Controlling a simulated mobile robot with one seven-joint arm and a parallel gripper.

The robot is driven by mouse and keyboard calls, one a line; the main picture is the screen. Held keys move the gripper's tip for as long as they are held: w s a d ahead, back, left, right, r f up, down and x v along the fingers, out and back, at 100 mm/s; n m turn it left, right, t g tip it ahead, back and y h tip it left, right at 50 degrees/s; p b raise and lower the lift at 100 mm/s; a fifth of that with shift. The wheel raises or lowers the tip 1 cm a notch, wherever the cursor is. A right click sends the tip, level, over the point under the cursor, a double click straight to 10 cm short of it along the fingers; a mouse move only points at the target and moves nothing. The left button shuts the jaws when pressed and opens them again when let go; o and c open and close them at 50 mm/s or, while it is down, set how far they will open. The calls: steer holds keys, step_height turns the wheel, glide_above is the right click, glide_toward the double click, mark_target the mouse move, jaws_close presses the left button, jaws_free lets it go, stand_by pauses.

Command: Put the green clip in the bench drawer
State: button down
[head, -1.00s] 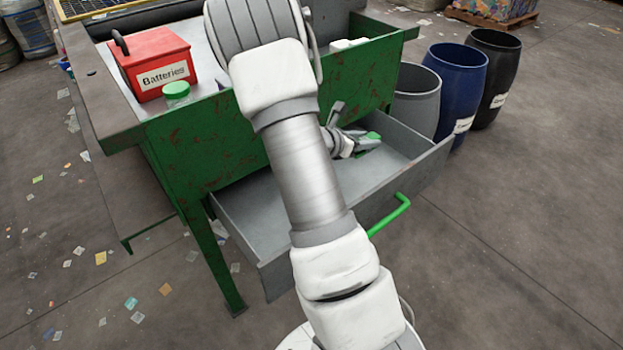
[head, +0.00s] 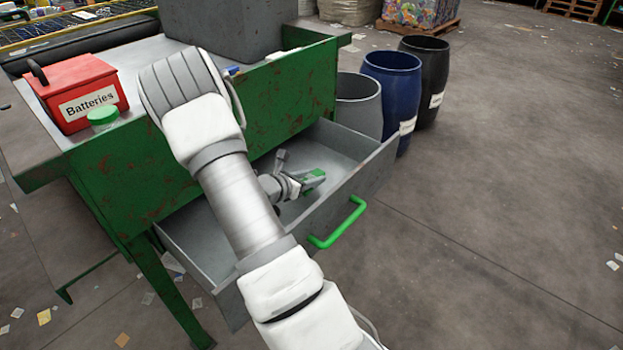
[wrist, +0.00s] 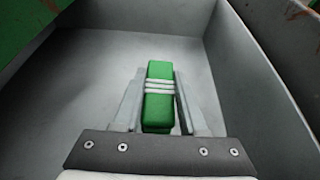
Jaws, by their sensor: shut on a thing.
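The green clip (wrist: 158,108), a green block with white bands across its middle, is between the fingers of my gripper (wrist: 158,105) in the wrist view. My gripper is shut on it. In the head view the clip (head: 316,174) shows at the tip of my gripper (head: 312,181), inside the open bench drawer (head: 345,193). The drawer's grey floor and walls surround the clip in the wrist view. I cannot tell whether the clip touches the drawer floor. My arm hides part of the drawer in the head view.
The green bench (head: 140,170) carries a red batteries box (head: 80,92), a green-lidded jar (head: 103,118) and a grey bin (head: 235,25). The drawer has a green handle (head: 340,225). Grey, blue (head: 392,85) and black barrels stand beyond the drawer.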

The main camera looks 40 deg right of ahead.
steer(key=shift+f+b, duration=0.5)
steer(key=shift+f, duration=0.05)
steer(key=shift+c, duration=2.3)
jaws_free()
steer(key=shift+r, duration=0.1)
